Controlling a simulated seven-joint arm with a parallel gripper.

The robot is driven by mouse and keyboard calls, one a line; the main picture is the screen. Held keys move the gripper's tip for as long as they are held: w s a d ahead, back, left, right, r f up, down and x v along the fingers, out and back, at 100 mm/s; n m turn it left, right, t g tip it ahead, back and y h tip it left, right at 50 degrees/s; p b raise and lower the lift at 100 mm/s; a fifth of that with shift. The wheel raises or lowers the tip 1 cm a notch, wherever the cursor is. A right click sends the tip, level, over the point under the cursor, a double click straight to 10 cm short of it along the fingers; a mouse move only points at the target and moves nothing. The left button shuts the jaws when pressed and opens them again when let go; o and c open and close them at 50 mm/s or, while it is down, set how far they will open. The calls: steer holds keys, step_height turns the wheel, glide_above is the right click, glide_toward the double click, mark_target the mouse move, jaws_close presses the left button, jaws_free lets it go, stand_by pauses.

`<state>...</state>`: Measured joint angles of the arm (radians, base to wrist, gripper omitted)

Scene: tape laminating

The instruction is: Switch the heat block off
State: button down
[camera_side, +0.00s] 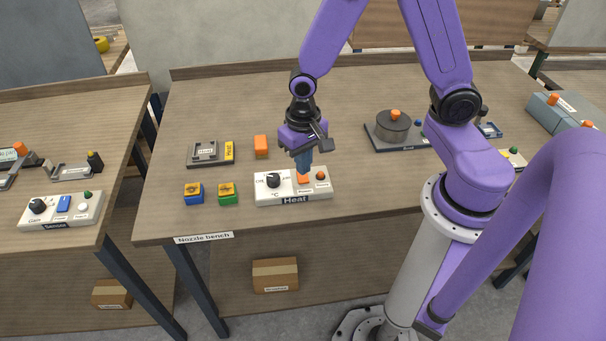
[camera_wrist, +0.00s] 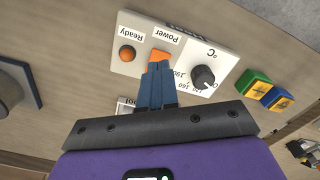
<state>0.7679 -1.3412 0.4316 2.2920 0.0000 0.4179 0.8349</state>
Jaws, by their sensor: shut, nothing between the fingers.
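The white Heat panel (camera_side: 264,197) lies near the front edge of the Nozzle bench. It carries a black °C knob (camera_side: 273,180), an orange Power switch (camera_side: 303,179) and a round orange-brown Ready light (camera_side: 321,175). In the wrist view, the Power switch (camera_wrist: 158,55) sits between the Ready light (camera_wrist: 127,53) and the knob (camera_wrist: 203,76). My gripper (camera_side: 303,173) is shut and empty, pointing down at the Power switch. Its blue fingertips also show in the wrist view (camera_wrist: 158,66), partly covering the switch. I cannot tell whether they touch it.
Blue-yellow (camera_side: 194,193) and green-yellow (camera_side: 228,193) blocks lie left of the panel. A grey device (camera_side: 208,152) and an orange block (camera_side: 261,146) lie behind. A round grey unit with an orange knob (camera_side: 395,127) stands back right. Bare bench surrounds them.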

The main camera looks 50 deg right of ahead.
mark_target(304, 180)
steer(key=shift+r, duration=2.3)
steer(key=s+r+n, duration=0.4)
steer(key=s+n, duration=0.3)
steer(key=s, duration=0.1)
steer(key=s+r+n, duration=0.4)
steer(key=s+n, duration=0.4)
steer(key=shift+s+d+r+n, duration=0.25)
steer(key=shift+s+n, duration=0.05)
steer(key=shift+s, duration=0.1)
steer(key=shift+w, duration=0.1)
